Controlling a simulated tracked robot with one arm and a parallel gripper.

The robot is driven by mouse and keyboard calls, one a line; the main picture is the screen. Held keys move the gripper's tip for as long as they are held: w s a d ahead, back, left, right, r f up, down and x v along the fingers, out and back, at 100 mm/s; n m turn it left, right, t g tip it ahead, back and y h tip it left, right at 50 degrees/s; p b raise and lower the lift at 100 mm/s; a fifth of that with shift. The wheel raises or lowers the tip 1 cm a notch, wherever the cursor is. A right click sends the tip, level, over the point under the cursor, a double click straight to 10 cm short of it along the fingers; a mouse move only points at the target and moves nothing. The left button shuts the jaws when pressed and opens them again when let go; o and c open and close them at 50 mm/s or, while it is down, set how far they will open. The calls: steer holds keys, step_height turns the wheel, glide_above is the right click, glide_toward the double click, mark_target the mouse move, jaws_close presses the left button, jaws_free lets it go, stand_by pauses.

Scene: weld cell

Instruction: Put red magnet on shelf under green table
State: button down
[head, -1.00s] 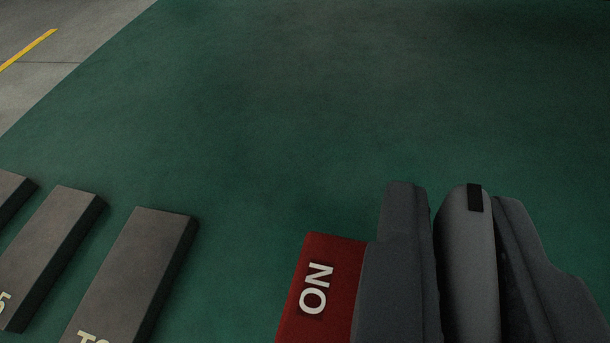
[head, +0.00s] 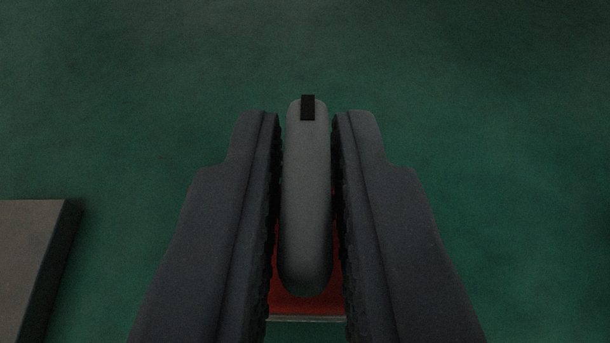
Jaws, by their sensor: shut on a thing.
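The red magnet (head: 305,304) is under and between the fingers of my gripper (head: 308,115), at the lower middle of the view. Its grey rounded handle (head: 306,200), with a small black mark at the far end, stands between the two dark fingers. My gripper is shut on this handle. Most of the red body is hidden by the handle and fingers. A green surface (head: 480,130), which looks like the green table's top, fills the background. I cannot tell whether the magnet touches it. No shelf shows.
A brown-grey flat block (head: 30,265) lies on the green surface at the lower left, cut off by the frame edge. The green surface ahead and to the right is clear.

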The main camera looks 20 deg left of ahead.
steer(key=c, duration=1.4)
jaws_free()
steer(key=shift+c, duration=0.2)
steer(key=shift+r, duration=0.1)
steer(key=p+v, duration=0.2)
steer(key=v, duration=1)
steer(key=shift+s, duration=0.1)
